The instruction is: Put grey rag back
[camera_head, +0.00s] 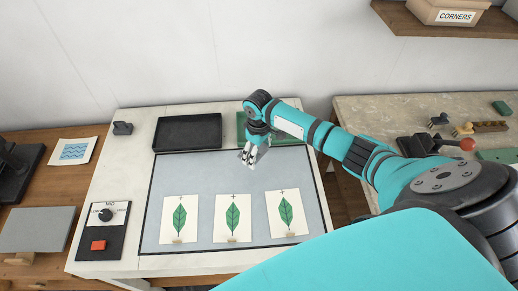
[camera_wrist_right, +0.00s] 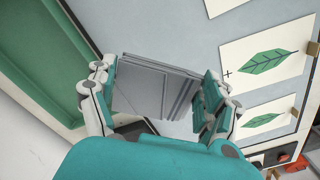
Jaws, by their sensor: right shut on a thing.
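My right gripper (camera_head: 249,156) reaches over the back of the grey board (camera_head: 200,170), just in front of the green tray. In the right wrist view the gripper (camera_wrist_right: 155,95) is shut on the grey rag (camera_wrist_right: 150,88), a flat folded piece with layered edges between the fingers. The rag is hard to make out in the head view, where the fingers and the pale grey board blend together. I cannot tell the gap between rag and board. My left gripper is not in view.
A black tray (camera_head: 188,147) and a green tray (camera_head: 240,128) stand along the back of the white table. Several green leaf prints (camera_head: 233,239) lie along the board's front. A dial box (camera_head: 99,242) and a small dark object (camera_head: 122,128) are at left.

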